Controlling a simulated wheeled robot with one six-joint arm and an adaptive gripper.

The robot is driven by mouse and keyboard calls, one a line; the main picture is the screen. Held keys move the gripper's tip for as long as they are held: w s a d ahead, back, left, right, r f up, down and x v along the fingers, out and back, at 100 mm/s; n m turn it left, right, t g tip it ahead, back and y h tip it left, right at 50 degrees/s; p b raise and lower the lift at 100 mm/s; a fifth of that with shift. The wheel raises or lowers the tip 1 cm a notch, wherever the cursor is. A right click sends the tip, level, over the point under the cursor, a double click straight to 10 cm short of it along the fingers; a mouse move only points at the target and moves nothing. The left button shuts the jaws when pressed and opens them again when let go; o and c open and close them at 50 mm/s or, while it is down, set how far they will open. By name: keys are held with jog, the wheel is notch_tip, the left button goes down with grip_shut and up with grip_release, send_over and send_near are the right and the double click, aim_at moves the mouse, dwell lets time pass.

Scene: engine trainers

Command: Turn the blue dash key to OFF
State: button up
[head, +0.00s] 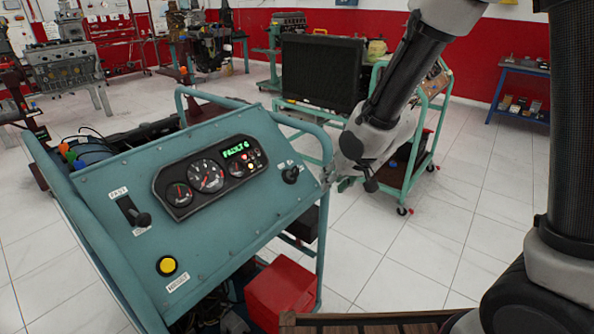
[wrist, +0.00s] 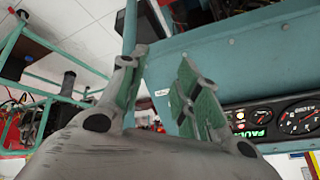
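The teal dash panel (head: 225,235) stands at the left in the head view. A small dark key knob (head: 290,174) sits near its upper right corner with white labels beside it; I cannot make out its blue colour or its exact setting. My gripper (head: 330,182) is at the panel's right edge, just right of the key and apart from it. In the wrist view my gripper (wrist: 162,62) has its two green-padded fingers spread with nothing between them. The key itself is not visible there; a finger may hide it.
The gauge cluster (head: 208,175) shows green "FAULT 6" text. A black lever (head: 134,212) and yellow button (head: 167,265) are on the panel's left part. A teal tube rail (head: 305,130) borders the panel. A red box (head: 282,290) sits below; a cart (head: 405,180) stands behind my arm.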

aim_at(298, 169)
jog(key=w+a+y, duration=0.1)
jog(key=w+a, duration=0.1)
jog(key=a, duration=0.1)
jog(key=w+a+f+m+t, duration=0.1)
jog(key=w+a, duration=0.2)
jog(key=w+a+f+t+y, duration=0.1)
jog(key=w+a, duration=0.2)
jog(key=a, duration=0.1)
jog(key=shift+w+f+m+y, duration=0.2)
jog(key=shift+m+y, duration=0.1)
jog(key=shift+m, duration=0.1)
jog(key=shift+r, duration=0.1)
jog(key=shift+c, duration=0.4)
jog(key=shift+d, duration=0.1)
grip_shut()
